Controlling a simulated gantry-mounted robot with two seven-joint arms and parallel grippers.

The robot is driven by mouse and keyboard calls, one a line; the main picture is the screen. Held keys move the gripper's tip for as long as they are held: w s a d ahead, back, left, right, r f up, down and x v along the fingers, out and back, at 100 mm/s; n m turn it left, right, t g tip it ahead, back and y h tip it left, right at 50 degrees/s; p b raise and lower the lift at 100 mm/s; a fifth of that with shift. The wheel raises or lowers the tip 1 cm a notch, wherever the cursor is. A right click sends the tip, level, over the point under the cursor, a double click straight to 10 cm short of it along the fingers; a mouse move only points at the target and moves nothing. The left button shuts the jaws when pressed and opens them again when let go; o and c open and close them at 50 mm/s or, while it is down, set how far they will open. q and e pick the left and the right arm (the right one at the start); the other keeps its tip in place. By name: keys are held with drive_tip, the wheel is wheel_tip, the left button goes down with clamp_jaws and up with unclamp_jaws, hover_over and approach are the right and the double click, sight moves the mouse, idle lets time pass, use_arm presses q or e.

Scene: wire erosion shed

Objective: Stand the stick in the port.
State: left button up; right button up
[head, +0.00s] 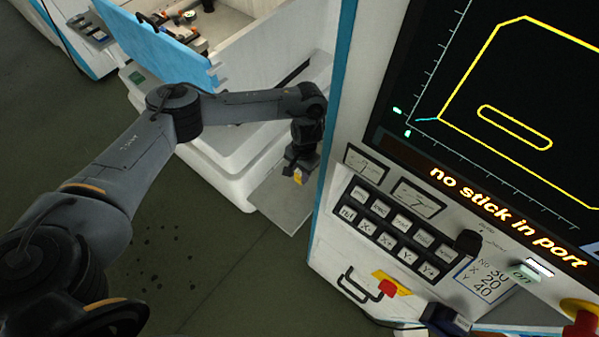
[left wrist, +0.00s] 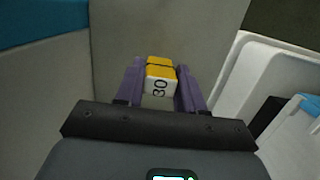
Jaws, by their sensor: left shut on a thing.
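The stick (left wrist: 162,75) is a small block with a yellow upper part, a dark line across it and a white face with a number that looks like 30. My left gripper (head: 297,174) is shut on it, between the purple fingers in the left wrist view (left wrist: 160,84). In the head view, the stick shows only as a small yellow patch (head: 299,178), beside the left edge of the control cabinet. I cannot make out the port with certainty; the cabinet's screen (head: 505,215) reads "no stick in port". My right gripper is not in view.
The control cabinet (head: 325,245) fills the right side, with a black button block (head: 390,232), a red-knobbed switch (head: 387,287) and a card with numbers (head: 487,279). A white machine with a blue panel (head: 165,52) stands behind my left arm. The green floor is open at lower middle.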

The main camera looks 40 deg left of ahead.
use_arm(q)
drive_tip(key=shift+f, duration=0.15)
drive_tip(key=o, duration=1)
drive_tip(key=r+p, duration=0.1)
drive_tip(key=r, duration=0.2)
drive_tip(key=w+r+p, duration=0.1)
drive_tip(key=r, duration=0.3)
drive_tip(key=r+p, duration=0.1)
drive_tip(key=r, duration=0.3)
drive_tip(key=shift+w+a, duration=0.1)
drive_tip(key=shift+w, duration=0.25)
drive_tip(key=shift+r, duration=0.35)
drive_tip(key=shift+c, duration=0.8)
drive_tip(key=shift+r, duration=0.3)
